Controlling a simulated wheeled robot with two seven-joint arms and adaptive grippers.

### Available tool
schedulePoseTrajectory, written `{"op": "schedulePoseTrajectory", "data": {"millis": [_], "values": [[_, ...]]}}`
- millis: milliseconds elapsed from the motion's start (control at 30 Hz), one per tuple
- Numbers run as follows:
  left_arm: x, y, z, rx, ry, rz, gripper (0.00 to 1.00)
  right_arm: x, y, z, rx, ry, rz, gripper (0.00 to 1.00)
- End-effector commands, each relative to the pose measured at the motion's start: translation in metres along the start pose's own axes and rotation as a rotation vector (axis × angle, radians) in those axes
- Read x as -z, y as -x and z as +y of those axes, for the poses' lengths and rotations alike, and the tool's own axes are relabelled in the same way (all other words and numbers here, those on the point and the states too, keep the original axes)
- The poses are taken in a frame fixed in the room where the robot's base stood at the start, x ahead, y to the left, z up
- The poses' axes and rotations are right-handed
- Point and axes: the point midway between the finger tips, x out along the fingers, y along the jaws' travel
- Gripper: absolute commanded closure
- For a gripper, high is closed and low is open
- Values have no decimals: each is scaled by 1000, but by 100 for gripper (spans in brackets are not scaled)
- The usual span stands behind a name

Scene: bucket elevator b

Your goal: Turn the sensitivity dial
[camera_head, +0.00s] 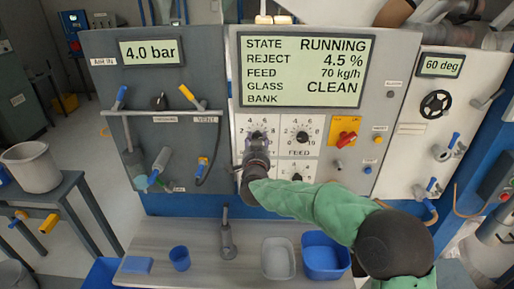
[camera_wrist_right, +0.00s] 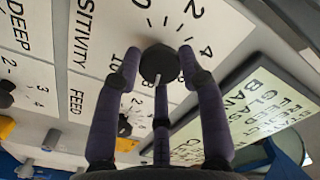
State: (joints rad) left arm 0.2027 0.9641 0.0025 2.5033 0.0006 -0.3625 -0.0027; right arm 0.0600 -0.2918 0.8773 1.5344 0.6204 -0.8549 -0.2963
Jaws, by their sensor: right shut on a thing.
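The sensitivity dial (camera_wrist_right: 158,64) is a dark round knob on a white plate lettered SENSITIVITY, with numbers around it. In the right wrist view a pale pointer mark shows on its lower side, toward the picture bottom. My right gripper (camera_wrist_right: 160,72) has its dark fingers closed around the dial, one on each side and one below. In the head view my right gripper (camera_head: 256,148) covers most of that dial. The display (camera_head: 305,70) reads STATE RUNNING, REJECT 4.5 %, FEED 70 kg/h, GLASS CLEAN. My left gripper is not in view.
The feed dial (camera_head: 302,137) is just right of the gripped dial. A red and yellow switch (camera_head: 345,132) is further right. Below, the bench (camera_head: 200,262) carries a blue cup (camera_head: 179,258), a grey tray (camera_head: 278,259) and a blue tray (camera_head: 325,257). Left-panel handles (camera_head: 190,96) stick out.

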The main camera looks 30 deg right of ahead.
Motion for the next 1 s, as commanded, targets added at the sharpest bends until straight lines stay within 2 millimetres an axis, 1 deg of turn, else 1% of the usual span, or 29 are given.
{"op": "schedulePoseTrajectory", "data": {"millis": [33,100,433,467,500,533,867,1000], "values": [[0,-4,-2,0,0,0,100,-3,0,1,0,-22,-2,92],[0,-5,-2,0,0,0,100,-2,0,1,0,-45,-2,92],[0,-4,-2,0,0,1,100,-1,0,0,-1,-55,-4,92],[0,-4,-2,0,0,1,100,-1,0,0,-1,-54,-4,51],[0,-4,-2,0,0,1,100,-1,0,0,-1,-54,-4,40],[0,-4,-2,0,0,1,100,-1,0,0,-1,-54,-4,36],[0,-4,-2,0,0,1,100,0,1,0,-1,-54,-2,36],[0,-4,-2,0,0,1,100,0,10,0,0,-54,-3,36]]}}
